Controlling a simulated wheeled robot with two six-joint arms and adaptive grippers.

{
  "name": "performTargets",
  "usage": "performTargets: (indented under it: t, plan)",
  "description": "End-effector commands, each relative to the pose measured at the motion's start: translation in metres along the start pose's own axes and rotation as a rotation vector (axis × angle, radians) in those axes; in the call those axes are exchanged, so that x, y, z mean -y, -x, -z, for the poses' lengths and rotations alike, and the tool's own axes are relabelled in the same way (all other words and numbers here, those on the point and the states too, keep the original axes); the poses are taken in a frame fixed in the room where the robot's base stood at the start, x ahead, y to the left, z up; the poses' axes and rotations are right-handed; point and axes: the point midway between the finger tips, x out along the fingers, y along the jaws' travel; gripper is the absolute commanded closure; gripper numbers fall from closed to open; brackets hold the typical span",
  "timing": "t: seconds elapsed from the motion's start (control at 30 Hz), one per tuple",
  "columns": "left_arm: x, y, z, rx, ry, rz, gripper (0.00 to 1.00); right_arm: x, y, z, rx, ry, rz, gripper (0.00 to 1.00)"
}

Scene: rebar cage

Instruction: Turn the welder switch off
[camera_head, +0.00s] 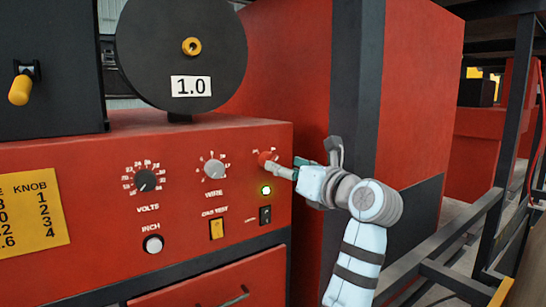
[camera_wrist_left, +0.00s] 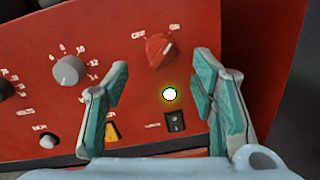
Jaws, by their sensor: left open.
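A red rotary switch (camera_head: 266,159) sits at the upper right of the red welder's front panel (camera_head: 100,200). My left gripper (camera_head: 296,167) is open and empty, close in front of the switch. In the wrist view its teal-padded fingers (camera_wrist_left: 162,72) stand wide apart. I cannot tell whether a fingertip touches the panel. My right gripper is not seen.
A black rocker switch (camera_head: 265,215) and a yellow switch (camera_head: 216,229) are below the lamp. Grey WIRE knob (camera_head: 214,168), black VOLTS knob (camera_head: 145,180) and white INCH button (camera_head: 153,244) lie left. A dark post (camera_head: 355,90) and metal frames (camera_head: 500,180) stand at the right.

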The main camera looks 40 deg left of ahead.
Motion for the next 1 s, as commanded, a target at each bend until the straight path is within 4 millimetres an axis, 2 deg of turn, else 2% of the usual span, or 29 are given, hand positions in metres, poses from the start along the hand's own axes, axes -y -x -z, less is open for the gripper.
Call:
performTargets:
  t: [0.1, 0.23, 0.4, 0.6, 0.9, 1.0]
  plan:
    - [-0.002, -0.032, -0.003, 0.002, -0.002, -0.004, 0.48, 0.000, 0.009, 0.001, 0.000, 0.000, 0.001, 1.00]
    - [-0.001, -0.053, -0.002, 0.002, -0.002, -0.002, 0.48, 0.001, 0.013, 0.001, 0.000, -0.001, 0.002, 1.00]
    - [0.000, -0.062, -0.001, 0.002, 0.000, 0.000, 0.48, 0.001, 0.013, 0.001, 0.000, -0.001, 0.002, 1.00]
    - [0.000, -0.062, 0.000, 0.002, 0.000, 0.000, 0.48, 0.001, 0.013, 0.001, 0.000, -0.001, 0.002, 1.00]
    - [0.000, -0.062, 0.000, 0.002, 0.000, 0.000, 0.96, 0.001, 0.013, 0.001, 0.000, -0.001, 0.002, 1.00]
    - [0.000, -0.062, 0.000, 0.002, 0.001, 0.000, 0.96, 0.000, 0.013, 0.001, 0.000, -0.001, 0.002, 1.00]
